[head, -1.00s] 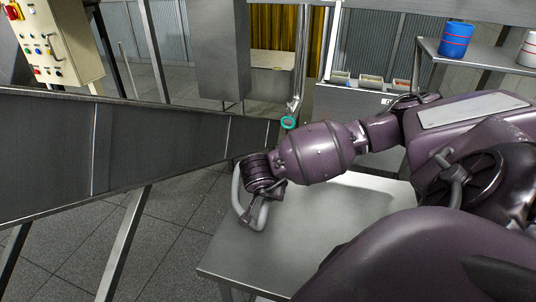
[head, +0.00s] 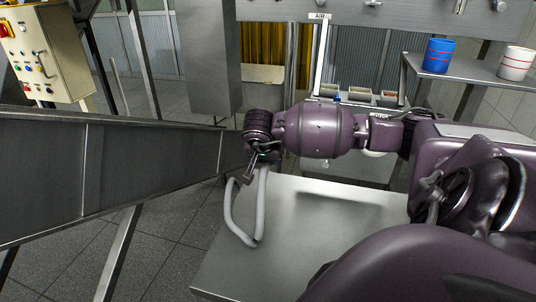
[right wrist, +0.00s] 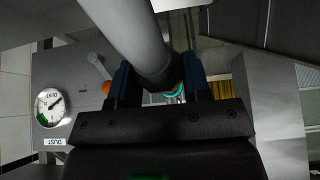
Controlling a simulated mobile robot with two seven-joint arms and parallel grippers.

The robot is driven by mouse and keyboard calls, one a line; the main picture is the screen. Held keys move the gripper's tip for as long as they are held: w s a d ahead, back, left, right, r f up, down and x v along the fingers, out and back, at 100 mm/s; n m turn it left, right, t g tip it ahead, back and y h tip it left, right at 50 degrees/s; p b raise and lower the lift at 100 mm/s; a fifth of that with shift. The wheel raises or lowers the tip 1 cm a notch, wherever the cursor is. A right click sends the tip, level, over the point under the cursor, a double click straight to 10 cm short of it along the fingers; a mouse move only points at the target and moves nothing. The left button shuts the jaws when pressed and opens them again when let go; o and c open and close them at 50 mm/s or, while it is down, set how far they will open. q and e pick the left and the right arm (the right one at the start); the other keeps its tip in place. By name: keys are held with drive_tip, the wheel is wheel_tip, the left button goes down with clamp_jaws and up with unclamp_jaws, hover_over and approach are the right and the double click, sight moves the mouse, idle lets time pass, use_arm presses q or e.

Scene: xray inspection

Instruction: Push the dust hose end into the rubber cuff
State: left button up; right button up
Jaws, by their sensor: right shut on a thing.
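The grey dust hose (head: 261,212) hangs in a loop below my right gripper (head: 255,166) in the head view. In the right wrist view, the gripper (right wrist: 158,82) is shut on the hose (right wrist: 133,35), which runs between its two dark fingers. The teal rubber cuff (right wrist: 176,90) shows as a thin curved edge right by the hose end. In the head view only a small green bit of the cuff (head: 265,154) shows at the gripper. Whether the hose end is inside the cuff or just against it is hidden. My left gripper is out of view.
A steel table (head: 300,225) lies below the arm, mostly bare. A sloping metal chute (head: 140,165) is on the left, with a control box (head: 45,55) behind. A shelf (head: 480,70) holds a blue cup (head: 438,55) and a white cup (head: 515,63). A dust gauge (right wrist: 52,105) shows in the wrist view.

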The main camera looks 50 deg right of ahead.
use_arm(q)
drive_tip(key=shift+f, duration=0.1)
use_arm(e)
drive_tip(key=shift+d+f+b, duration=0.1)
drive_tip(key=shift+d+b, duration=0.05)
drive_tip(key=shift+b, duration=0.3)
drive_tip(key=shift+w+d+b, duration=0.5)
drive_tip(key=shift+d+b, duration=0.05)
drive_tip(key=shift+d, duration=0.35)
drive_tip(key=shift+w+d+b, duration=0.45)
drive_tip(key=shift+d+b, duration=0.05)
drive_tip(key=shift+d, duration=0.35)
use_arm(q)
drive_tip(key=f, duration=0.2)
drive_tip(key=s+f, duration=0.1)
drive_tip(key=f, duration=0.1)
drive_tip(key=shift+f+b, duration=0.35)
use_arm(e)
drive_tip(key=shift+w+d, duration=0.4)
drive_tip(key=shift+d, duration=0.35)
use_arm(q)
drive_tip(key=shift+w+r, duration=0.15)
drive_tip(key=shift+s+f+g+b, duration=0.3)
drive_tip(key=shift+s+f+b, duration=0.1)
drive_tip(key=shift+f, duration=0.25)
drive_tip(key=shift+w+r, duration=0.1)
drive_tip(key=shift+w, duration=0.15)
